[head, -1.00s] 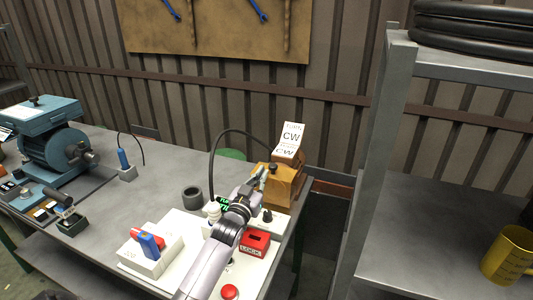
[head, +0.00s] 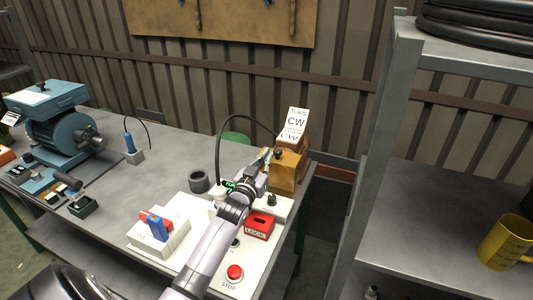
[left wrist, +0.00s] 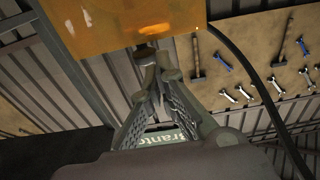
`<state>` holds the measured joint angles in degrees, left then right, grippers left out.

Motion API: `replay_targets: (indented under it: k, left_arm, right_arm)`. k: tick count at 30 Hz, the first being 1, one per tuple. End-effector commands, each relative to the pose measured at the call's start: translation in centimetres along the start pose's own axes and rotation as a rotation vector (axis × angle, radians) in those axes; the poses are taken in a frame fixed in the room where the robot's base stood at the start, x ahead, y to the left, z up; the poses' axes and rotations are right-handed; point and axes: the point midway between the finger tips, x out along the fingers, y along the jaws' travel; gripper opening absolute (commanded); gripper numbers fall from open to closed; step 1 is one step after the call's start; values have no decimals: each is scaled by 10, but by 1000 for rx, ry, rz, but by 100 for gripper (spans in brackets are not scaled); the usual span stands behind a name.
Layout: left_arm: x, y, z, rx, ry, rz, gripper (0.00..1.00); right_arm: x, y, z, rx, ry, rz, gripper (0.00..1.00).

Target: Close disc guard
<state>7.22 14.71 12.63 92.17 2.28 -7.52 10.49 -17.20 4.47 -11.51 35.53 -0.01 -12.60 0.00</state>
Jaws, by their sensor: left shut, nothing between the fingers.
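The disc guard appears to be the amber, see-through box (head: 285,172) at the back right of the bench, below a white "TURN CW" sign. In the left wrist view an amber panel (left wrist: 125,22) fills the top, just beyond the fingertips. My left gripper (head: 267,157) is at the left side of the amber box, its fingers together and empty. The closed fingers also show in the left wrist view (left wrist: 156,75). I cannot tell whether the tips touch the panel. My right gripper is not in view.
A white control panel with a red LOCK box (head: 260,225) and a red STOP button (head: 234,271) lies under my left arm. A black cable (head: 218,145) arches behind the gripper. A metal shelf (head: 435,210) is at right.

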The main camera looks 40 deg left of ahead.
Motion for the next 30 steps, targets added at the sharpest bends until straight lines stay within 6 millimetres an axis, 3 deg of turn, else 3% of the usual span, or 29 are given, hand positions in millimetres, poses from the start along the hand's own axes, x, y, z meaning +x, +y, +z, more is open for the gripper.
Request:
replay_targets:
  k: [1,2,4,15,21,30]
  left_arm:
    - [6,0,-22,1,13,1,0]
    - [8,0,-29,1,17,1,0]
    - [-7,1,-6,1,13,2,0]
    - [-64,0,26,2,23,1,0]
    - [-75,0,31,3,26,1,0]
    - [-76,0,30,3,26,1,0]
  right_arm:
    - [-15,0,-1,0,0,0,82]
    - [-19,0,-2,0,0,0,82]
    - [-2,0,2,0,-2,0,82]
    - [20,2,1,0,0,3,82]
    - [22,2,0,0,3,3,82]
    - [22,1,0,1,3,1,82]
